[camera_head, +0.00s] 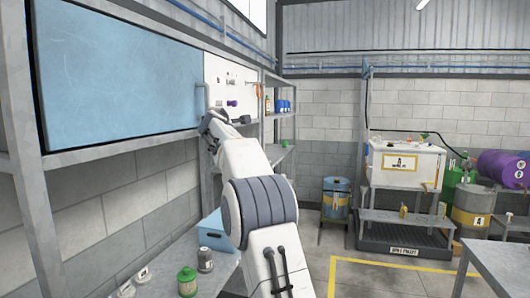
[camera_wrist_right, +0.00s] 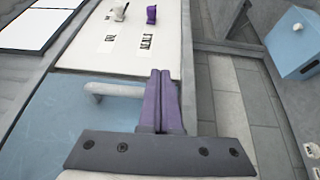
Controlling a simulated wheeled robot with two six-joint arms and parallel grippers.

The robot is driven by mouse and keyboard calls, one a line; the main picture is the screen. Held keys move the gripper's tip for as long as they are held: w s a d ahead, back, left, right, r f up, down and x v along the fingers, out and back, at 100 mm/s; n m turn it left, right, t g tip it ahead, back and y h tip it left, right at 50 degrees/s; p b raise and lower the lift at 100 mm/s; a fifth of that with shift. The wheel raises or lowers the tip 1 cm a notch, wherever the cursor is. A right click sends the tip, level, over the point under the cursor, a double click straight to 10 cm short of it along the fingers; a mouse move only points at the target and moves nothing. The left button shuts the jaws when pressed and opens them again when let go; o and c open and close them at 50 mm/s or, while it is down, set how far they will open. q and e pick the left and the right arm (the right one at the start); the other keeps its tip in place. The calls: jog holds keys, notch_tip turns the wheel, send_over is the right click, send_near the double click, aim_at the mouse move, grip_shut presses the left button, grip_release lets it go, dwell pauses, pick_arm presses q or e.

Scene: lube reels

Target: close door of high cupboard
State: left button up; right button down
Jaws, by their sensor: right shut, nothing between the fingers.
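The high cupboard's light-blue door (camera_head: 120,75) fills the upper left of the head view, set in a grey frame (camera_head: 120,149). Its pale bar handle (camera_head: 202,98) is at the door's right edge. In the right wrist view, the handle (camera_wrist_right: 112,89) stands out from the blue door (camera_wrist_right: 65,125). My right gripper (camera_head: 212,122) is just below the handle in the head view. In the wrist view its purple fingers (camera_wrist_right: 161,100) are shut together and empty, beside the handle's end; I cannot tell whether they touch it. My left gripper is out of view.
A white panel (camera_head: 220,79) with small items is right of the door, and open shelves (camera_head: 281,118) stand beyond it. A blue box (camera_head: 212,236) and a green container (camera_head: 187,281) are on the bench below.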

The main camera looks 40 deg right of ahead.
jog(key=shift+s+d+b, duration=1.25)
jog(key=shift+s+d, duration=1.45)
jog(key=shift+s, duration=3.15)
jog(key=w+a+f+m+g+y+b, duration=0.15)
jog(key=a+f+y, duration=0.25)
jog(key=a+f, duration=0.9)
jog(key=s+a+f+m+g+y, duration=0.1)
jog(key=s+a+f+g, duration=0.15)
jog(key=a+f, duration=0.3)
jog(key=s+a+f+m+g+y+b, duration=0.1)
jog(key=s+a+f+y, duration=0.15)
jog(key=a+f, duration=0.35)
jog(key=s+a+f+g+y, duration=0.1)
jog(key=s+a+f, duration=0.3)
jog(key=a, duration=0.3)
jog(key=s+a+f+g+y+b, duration=0.15)
jog(key=s+a+f+g, duration=0.25)
jog(key=s+a+f, duration=0.65)
jog(key=s+f+g, duration=0.3)
jog(key=s+f, duration=0.2)
jog(key=s, duration=0.6)
jog(key=s+a+f+m+g+b, duration=0.1)
jog(key=s+f+g, duration=0.2)
jog(key=s, duration=0.9)
notch_tip(320, 180, down, 3)
jog(key=shift+s+r, duration=0.2)
jog(key=shift+s, duration=0.05)
